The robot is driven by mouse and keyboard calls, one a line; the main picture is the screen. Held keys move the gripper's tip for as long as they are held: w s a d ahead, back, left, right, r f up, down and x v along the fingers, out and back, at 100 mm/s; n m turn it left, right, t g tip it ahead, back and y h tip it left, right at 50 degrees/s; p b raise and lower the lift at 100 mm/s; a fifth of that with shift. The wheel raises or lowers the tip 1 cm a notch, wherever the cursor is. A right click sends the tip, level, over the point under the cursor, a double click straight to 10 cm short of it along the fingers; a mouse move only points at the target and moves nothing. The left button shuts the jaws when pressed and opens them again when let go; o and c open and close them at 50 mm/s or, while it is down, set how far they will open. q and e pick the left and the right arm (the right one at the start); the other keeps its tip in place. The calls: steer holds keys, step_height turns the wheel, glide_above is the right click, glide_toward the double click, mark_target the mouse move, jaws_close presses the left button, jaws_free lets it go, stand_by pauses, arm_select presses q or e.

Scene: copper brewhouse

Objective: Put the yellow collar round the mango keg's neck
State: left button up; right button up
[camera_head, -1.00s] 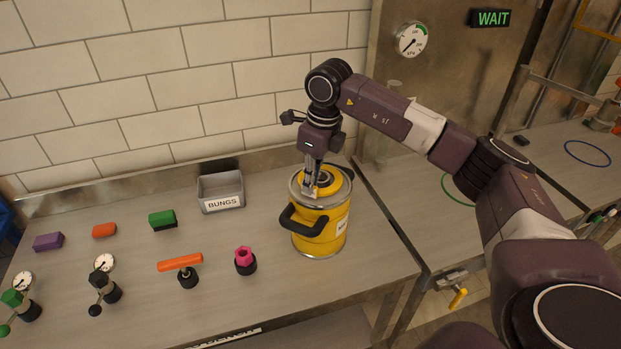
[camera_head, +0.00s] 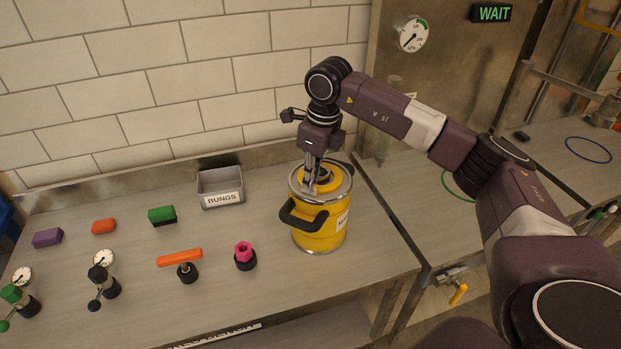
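The mango keg (camera_head: 320,238) is a yellow drum with a metal rim and black handles. It stands upright at the right end of the steel bench, its label partly turned away. The yellow collar (camera_head: 327,181) lies level at the keg's top, around the neck as far as I can see. The neck is mostly hidden by the collar and my fingers. My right gripper (camera_head: 310,187) points down from above, its fingers closed on the collar's near left side. Whether the collar is fully seated is too small to tell. My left gripper is not in view.
A grey bin marked BUNGS (camera_head: 221,189) stands left of the keg. A pink hex piece (camera_head: 244,251), an orange T-handle (camera_head: 180,259), coloured blocks and gauged valves occupy the bench farther left. A gap separates this bench from the right one. A WAIT sign (camera_head: 494,13) is lit.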

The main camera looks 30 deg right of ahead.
steer(key=o, duration=0.5)
steer(key=shift+o, duration=0.2)
step_height(320, 180, up, 12)
steer(key=s, duration=0.1)
steer(key=shift+s+d, duration=0.3)
steer(key=shift+d, duration=0.1)
steer(key=shift+f, duration=0.1)
